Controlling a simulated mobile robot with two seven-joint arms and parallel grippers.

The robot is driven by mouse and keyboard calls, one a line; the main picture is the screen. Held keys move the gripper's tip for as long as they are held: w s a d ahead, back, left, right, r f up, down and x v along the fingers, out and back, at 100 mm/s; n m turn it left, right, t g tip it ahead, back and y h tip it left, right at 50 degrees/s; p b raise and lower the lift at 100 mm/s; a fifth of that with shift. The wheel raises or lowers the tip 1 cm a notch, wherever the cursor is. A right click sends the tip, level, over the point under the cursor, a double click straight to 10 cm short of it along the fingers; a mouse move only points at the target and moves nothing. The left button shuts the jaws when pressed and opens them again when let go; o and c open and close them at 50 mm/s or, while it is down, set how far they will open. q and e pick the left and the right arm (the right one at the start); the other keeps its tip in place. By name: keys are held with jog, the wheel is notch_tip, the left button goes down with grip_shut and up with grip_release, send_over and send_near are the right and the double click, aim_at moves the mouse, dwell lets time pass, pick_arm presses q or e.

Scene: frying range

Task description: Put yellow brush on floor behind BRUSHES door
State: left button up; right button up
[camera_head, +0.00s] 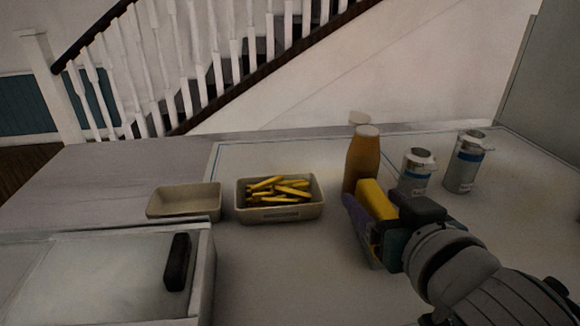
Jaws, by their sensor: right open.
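A yellow block-shaped thing (376,199), which may be the yellow brush, stands right at my right gripper (378,232). A purple piece (358,218) is beside it on the left. My right gripper is open, and its dark body covers the lower part of the yellow thing. I cannot tell whether the fingers touch it. No door marked BRUSHES can be made out. My left gripper is not in view.
On the pale counter (275,262) are a tray of yellow sticks (280,216), an empty tray (184,212), an amber bottle (362,158) and two metal canisters (416,172) (465,162). A box with a black handle (177,262) stands front left. A staircase rises behind.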

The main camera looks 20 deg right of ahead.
jog(key=shift+s, duration=0.15)
jog(key=shift+c, duration=0.4)
grip_shut()
jog(key=shift+r, duration=0.15)
